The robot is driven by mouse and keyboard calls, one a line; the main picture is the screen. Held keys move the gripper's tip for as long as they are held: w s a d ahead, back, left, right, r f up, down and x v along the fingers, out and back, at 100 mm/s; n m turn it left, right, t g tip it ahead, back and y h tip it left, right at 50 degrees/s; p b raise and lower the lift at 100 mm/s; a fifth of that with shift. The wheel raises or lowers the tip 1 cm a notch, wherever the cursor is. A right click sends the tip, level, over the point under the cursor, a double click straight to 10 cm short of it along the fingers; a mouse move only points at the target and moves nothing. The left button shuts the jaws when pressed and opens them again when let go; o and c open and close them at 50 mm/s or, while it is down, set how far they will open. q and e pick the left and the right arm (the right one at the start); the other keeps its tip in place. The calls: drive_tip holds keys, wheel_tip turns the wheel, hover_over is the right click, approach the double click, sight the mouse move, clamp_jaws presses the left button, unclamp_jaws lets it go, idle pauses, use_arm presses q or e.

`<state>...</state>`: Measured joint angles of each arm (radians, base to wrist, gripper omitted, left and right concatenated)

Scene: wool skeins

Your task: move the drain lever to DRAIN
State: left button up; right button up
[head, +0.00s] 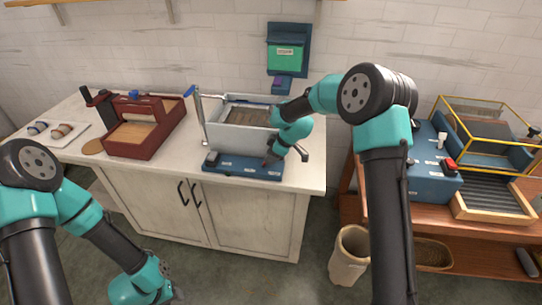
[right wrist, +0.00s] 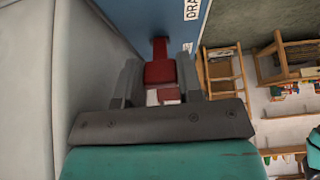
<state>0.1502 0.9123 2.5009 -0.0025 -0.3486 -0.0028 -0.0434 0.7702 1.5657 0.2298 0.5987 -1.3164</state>
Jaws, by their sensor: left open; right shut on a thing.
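The drain lever's red handle (right wrist: 160,72) is between the two grey fingers of my right gripper (right wrist: 162,85) in the right wrist view. It sits against a blue panel that bears a label (right wrist: 192,9), cut off after "DRA". In the head view the blue panel (head: 235,166) lies at the front of the grey metal basin (head: 235,138). My right gripper (head: 269,159) is at the panel's right part and largely hides the lever there. My left gripper (head: 177,294) is open and empty, low in front of the cabinet, partly cut off by the picture's lower edge.
A dark red wooden box (head: 146,140) stands left on the counter, with a small tray of skeins (head: 50,135) beyond it. A green-fronted blue box (head: 286,57) hangs on the wall. A bin (head: 350,255) stands on the floor before the right bench with a blue machine (head: 432,180).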

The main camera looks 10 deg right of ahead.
drive_tip(key=o, duration=0.9)
drive_tip(key=shift+o, duration=0.2)
drive_tip(key=shift+r, duration=0.15)
drive_tip(key=v, duration=1.7)
drive_tip(key=shift+d, duration=0.2)
drive_tip(key=shift+s, duration=0.15)
